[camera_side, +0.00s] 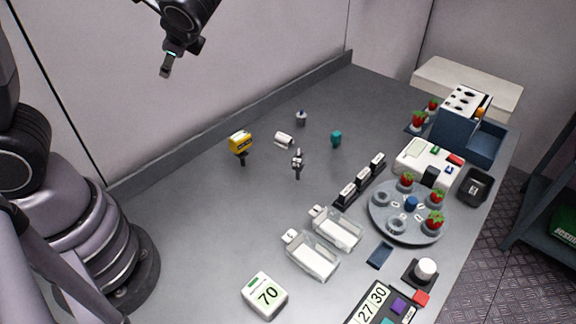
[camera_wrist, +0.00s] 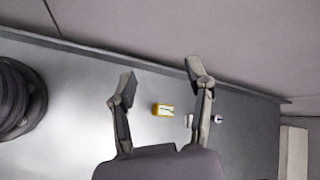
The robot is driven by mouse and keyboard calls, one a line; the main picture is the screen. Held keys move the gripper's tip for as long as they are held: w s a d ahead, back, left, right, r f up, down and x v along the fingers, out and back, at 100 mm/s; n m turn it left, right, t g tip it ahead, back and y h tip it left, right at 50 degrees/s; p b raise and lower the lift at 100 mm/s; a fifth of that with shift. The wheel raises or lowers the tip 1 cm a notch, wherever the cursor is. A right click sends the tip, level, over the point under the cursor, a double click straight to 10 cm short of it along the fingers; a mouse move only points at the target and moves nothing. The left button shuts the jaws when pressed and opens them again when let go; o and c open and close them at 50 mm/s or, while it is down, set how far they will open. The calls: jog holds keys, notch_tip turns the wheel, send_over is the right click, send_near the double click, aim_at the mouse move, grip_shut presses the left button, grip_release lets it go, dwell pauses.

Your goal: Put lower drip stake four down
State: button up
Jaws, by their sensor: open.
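My gripper (camera_side: 170,62) is high over the back left of the grey table (camera_side: 205,205), open and empty, well apart from everything on it. In the wrist view its two fingers (camera_wrist: 161,80) are spread wide. I cannot tell for sure which thing is drip stake four. A black strip (camera_side: 346,198) with several white-topped dark blocks lies right of the middle. A small upright dark-and-silver tool (camera_side: 297,163) stands left of it. A yellow meter (camera_side: 240,141) on a dark stem is nearest my gripper; it also shows in the wrist view (camera_wrist: 163,110).
A round grey tray (camera_side: 412,236) holds several strawberries. Two clear boxes (camera_side: 312,258) and a white "70" display (camera_side: 265,295) stand in front. A white cylinder (camera_side: 284,139) and a teal piece (camera_side: 336,139) lie mid-table. A blue bin (camera_side: 484,150) is at right. The left table is clear.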

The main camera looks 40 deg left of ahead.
jog(key=s+d+r+n+t+h, duration=0.3)
jog(key=s+r+n+h, duration=0.5)
jog(key=s+n, duration=0.3)
jog(key=shift+s+d+r+t+h, duration=0.35)
jog(key=shift+s+d+h, duration=0.35)
jog(key=shift+s+h, duration=0.3)
